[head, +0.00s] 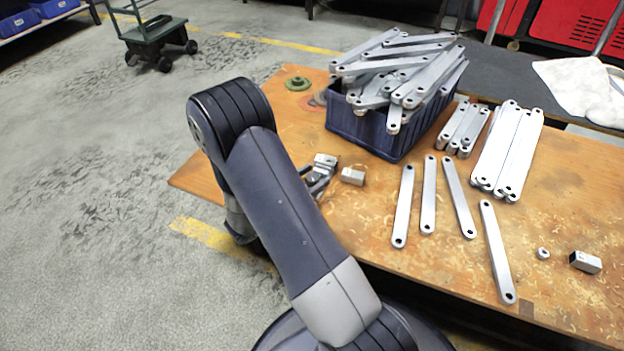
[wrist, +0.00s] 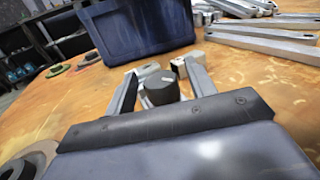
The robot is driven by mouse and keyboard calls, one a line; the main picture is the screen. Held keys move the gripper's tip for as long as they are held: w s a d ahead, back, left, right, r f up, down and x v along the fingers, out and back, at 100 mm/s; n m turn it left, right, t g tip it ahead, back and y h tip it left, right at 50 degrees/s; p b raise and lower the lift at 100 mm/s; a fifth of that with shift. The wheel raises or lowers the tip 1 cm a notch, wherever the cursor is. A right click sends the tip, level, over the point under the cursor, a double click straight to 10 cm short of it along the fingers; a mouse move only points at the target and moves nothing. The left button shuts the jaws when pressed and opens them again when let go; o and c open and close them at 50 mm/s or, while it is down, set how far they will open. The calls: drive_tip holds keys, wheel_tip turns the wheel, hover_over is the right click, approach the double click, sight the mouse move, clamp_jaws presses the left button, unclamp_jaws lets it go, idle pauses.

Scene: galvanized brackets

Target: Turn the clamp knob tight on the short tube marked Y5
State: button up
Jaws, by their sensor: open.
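In the wrist view, my gripper (wrist: 161,74) is open, with one finger on each side of a dark round knob (wrist: 160,91). The knob has a pale line on its top. I cannot tell whether either finger touches it. A grey metal clamp piece (wrist: 147,70) shows just behind the knob. In the head view, the clamp (head: 324,161) sits at the table's left part, partly hidden by my arm. A short metal block (head: 353,176) lies to its right. No Y5 marking can be read, so I cannot tell which piece is the marked tube.
A blue bin (head: 372,135) heaped with flat metal bars stands behind the clamp. Several loose bars (head: 428,195) lie to the right on the wooden table (head: 375,250). A green disc (head: 297,84) lies at the back left. A small nut (head: 543,253) and another block (head: 585,262) lie at the right.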

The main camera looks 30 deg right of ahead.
drive_tip(key=shift+d, duration=0.15)
drive_tip(key=c, duration=0.9)
drive_tip(key=shift+c, duration=0.2)
drive_tip(key=shift+m+g, duration=0.3)
drive_tip(key=shift+g, duration=0.3)
drive_tip(key=m+g+p, duration=0.1)
drive_tip(key=g, duration=0.1)
drive_tip(key=m+g, duration=0.1)
drive_tip(key=g, duration=0.1)
drive_tip(key=shift+r+m+h+p, duration=0.1)
drive_tip(key=shift+m+h+p, duration=0.2)
drive_tip(key=shift+p, duration=0.05)
drive_tip(key=shift+m+g+y+p, duration=0.45)
drive_tip(key=shift+m+g, duration=1.05)
drive_tip(key=shift+g, duration=0.8)
